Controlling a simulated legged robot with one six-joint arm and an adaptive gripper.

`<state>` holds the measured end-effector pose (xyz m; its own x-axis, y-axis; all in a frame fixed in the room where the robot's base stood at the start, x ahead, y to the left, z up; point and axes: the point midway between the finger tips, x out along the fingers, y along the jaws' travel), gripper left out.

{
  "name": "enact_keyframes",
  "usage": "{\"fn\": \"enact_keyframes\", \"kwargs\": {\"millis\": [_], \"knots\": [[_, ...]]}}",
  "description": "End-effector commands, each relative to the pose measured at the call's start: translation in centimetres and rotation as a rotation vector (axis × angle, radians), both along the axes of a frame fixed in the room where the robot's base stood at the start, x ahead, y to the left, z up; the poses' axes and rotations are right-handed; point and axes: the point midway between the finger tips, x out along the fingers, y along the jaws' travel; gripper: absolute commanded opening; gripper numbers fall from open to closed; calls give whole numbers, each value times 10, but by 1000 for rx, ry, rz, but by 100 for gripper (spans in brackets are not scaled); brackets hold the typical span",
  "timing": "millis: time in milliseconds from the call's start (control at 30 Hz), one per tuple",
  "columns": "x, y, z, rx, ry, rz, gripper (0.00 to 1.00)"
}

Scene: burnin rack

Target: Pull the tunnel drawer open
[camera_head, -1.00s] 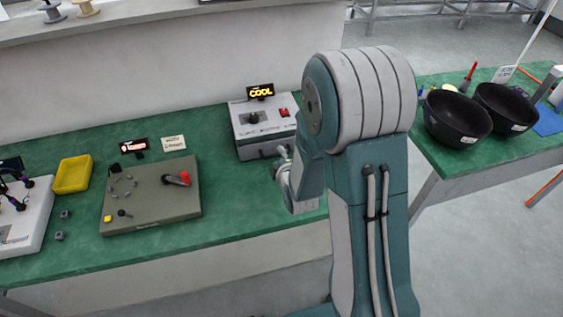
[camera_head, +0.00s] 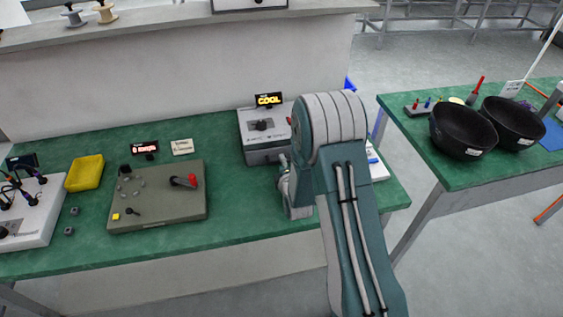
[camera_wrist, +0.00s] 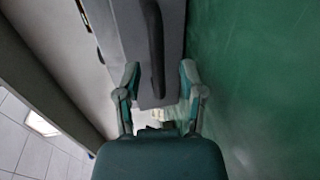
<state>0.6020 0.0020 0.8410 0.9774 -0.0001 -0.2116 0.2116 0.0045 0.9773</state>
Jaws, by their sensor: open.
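The tunnel unit is a grey box (camera_head: 262,153) with a lit COOL display (camera_head: 269,99), standing at the back of the green bench. In the wrist view, a grey body (camera_wrist: 122,25) fills the upper middle, with a long dark handle-like bar (camera_wrist: 152,45) along it. My gripper (camera_wrist: 160,68) is open. Its two fingers stand on either side of the near end of the bar and the grey part around it. I cannot tell whether they touch it. In the head view, my arm hides the box's right side and much of its front, and the gripper tips are unclear.
The green bench (camera_head: 240,205) also holds a flat panel (camera_head: 155,210) with a red-tipped lever, a yellow tray (camera_head: 85,172) and a white device (camera_head: 30,225). A white item (camera_head: 378,167) lies right of my arm. Two black bowls (camera_head: 460,130) stand on the right table.

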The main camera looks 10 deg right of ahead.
Motion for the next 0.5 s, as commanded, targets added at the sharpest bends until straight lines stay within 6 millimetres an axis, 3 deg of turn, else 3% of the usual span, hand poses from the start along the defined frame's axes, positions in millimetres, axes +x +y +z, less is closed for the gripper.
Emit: {"fn": "enact_keyframes", "kwargs": {"millis": [133,433,500], "knots": [[12,0,-3,0,0,0,51],[15,0,-3,0,0,0,51],[15,0,-3,1,0,0,20]]}}
